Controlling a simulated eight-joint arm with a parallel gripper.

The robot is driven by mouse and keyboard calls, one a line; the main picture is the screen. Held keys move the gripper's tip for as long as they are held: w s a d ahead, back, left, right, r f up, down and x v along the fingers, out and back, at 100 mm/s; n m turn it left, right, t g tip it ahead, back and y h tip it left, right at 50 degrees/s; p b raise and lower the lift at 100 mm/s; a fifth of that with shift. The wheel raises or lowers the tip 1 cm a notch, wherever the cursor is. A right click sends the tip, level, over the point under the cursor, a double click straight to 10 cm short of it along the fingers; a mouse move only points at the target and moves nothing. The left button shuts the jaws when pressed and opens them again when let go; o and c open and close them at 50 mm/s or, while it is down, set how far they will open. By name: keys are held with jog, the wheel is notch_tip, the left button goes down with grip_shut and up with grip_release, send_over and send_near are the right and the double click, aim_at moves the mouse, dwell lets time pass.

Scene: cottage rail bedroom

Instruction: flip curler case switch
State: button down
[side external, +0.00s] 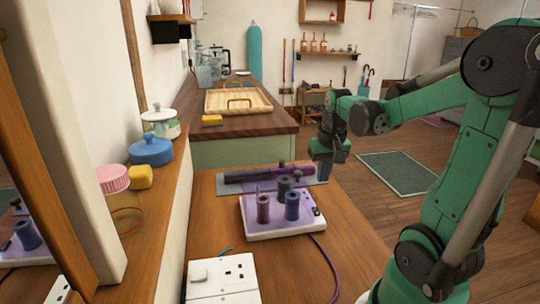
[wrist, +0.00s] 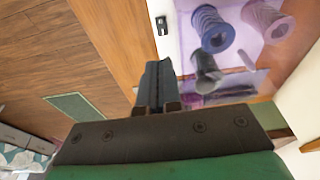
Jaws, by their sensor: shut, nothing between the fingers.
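The curler case (side external: 258,232) is a white box with a purple top on the wooden table, with several upright rollers on it. In the wrist view the case (wrist: 170,52) is at upper right, with blue, purple and dark rollers. A small black switch (wrist: 162,25) sits on its white side wall; in the side view the switch (side external: 317,211) is a tiny dark patch at the right end. My gripper (side external: 325,177) is shut and empty, beyond the case at the table's right edge. In the wrist view its fingertips (wrist: 155,68) are below the switch, apart from it.
A purple curling iron (side external: 265,173) lies on a grey mat (side external: 225,188) behind the case. A purple cord (side external: 328,268) runs off the case's right side. A white socket block (side external: 222,280) is at the front. Open floor lies right of the table.

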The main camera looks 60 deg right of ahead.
aim_at(318, 210)
jog(key=f, duration=0.5)
jog(key=w+d+f, duration=0.1)
jog(key=f, duration=0.2)
jog(key=shift+w+d+f, duration=0.1)
jog(key=shift+f, duration=0.1)
dwell(0.3)
jog(key=shift+s+a+r, duration=0.2)
jog(key=shift+s+a, duration=0.35)
jog(key=shift+r, duration=0.1)
notch_tip(318, 210, up, 14)
jog(key=s+a, duration=0.2)
jog(key=shift+f, duration=0.25)
dwell(0.5)
